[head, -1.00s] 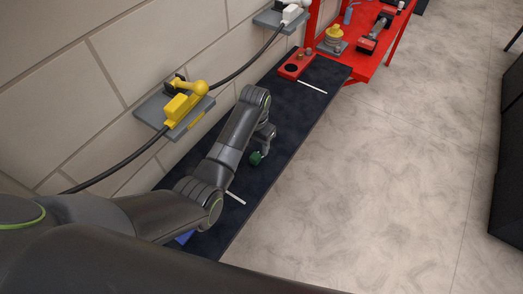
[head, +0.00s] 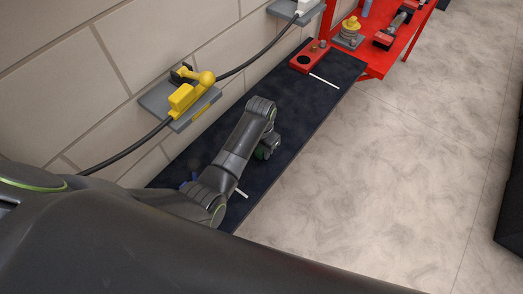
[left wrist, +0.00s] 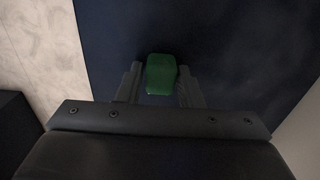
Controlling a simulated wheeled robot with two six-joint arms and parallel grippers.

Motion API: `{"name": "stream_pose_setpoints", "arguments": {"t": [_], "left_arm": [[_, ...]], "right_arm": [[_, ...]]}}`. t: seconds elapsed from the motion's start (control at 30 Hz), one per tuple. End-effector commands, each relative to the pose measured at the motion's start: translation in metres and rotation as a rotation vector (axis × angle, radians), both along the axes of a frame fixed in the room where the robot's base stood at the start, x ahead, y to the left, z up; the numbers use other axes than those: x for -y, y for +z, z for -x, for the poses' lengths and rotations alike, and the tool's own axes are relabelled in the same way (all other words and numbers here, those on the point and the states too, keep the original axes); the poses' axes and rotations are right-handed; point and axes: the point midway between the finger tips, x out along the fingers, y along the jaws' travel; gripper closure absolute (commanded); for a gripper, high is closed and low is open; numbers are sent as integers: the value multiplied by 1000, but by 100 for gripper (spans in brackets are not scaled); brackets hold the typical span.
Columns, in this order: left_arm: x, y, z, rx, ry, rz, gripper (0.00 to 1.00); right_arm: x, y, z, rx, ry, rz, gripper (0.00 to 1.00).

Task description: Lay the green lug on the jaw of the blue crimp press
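The green lug (head: 265,152) is at the dark bench mat, by the fingers of my left gripper (head: 268,147). In the left wrist view the green lug (left wrist: 160,74) sits between the two fingertips of the left gripper (left wrist: 159,84). A narrow gap seems to show on each side of it, so the fingers look open around it. A small blue part (head: 194,178) shows behind my left arm; it may be the blue crimp press, mostly hidden, and its jaw cannot be seen. My right gripper is not in view.
The dark bench (head: 310,105) runs along the block wall, with white strips on it. A red holder (head: 309,57) stands at its far end, before a red table (head: 377,55). A yellow tool (head: 190,96) sits on a grey wall shelf. The far bench middle is clear.

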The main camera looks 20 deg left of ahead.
Motion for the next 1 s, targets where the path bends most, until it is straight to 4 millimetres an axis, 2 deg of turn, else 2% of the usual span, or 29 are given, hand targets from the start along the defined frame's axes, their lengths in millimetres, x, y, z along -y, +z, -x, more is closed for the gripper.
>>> {"name": "stream_pose_setpoints", "arguments": {"t": [0.03, 0.2, 0.43, 0.57, 0.67, 1.0], "left_arm": [[0, 0, 0, 0, 0, 0, 73], [0, 0, 0, 1, 0, 0, 95], [0, 0, 0, 1, 0, 1, 95], [0, 7, -1, 2, 0, 1, 95], [1, 19, -1, 5, 0, 2, 95], [0, 79, -1, 5, -1, 1, 95]], "right_arm": [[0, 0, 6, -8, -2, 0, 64], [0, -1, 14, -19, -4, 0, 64], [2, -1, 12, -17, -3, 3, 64], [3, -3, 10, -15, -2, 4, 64], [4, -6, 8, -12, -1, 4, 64], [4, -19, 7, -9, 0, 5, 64]]}}
